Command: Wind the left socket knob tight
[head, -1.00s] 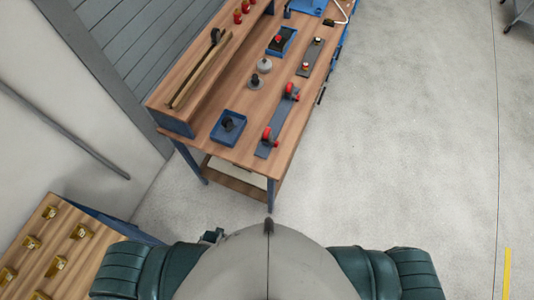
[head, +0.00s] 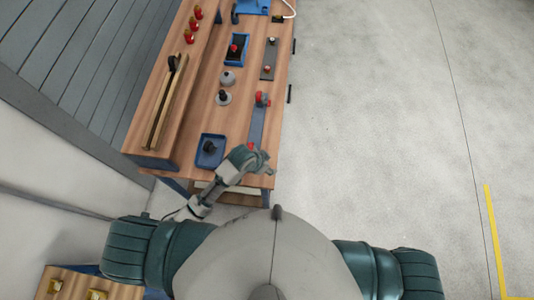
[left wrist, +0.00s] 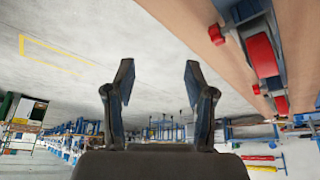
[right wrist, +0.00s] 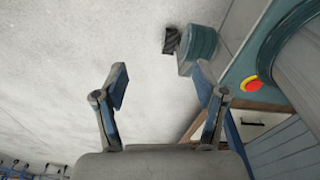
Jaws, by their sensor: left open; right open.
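A long grey plate (head: 257,125) lies near the right edge of the wooden bench. A red-topped fitting (head: 262,98) stands at its far end. Another red part (head: 251,147) shows at its near end, partly covered by my left gripper (head: 263,160). I cannot tell which part is the left socket knob. In the left wrist view, red parts (left wrist: 262,56) on blue-grey mounts show upper right, beside the open, empty left gripper (left wrist: 160,78), not between its fingers. My right gripper (right wrist: 162,82) is open and empty above the floor, outside the head view.
The bench (head: 185,120) holds a blue tray (head: 201,160) with a black knob, a grey round part (head: 223,98), another blue tray (head: 228,60) and a dark plate (head: 265,72). Open floor (head: 370,130) lies to the right. Another wooden surface (head: 120,289) is at lower left.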

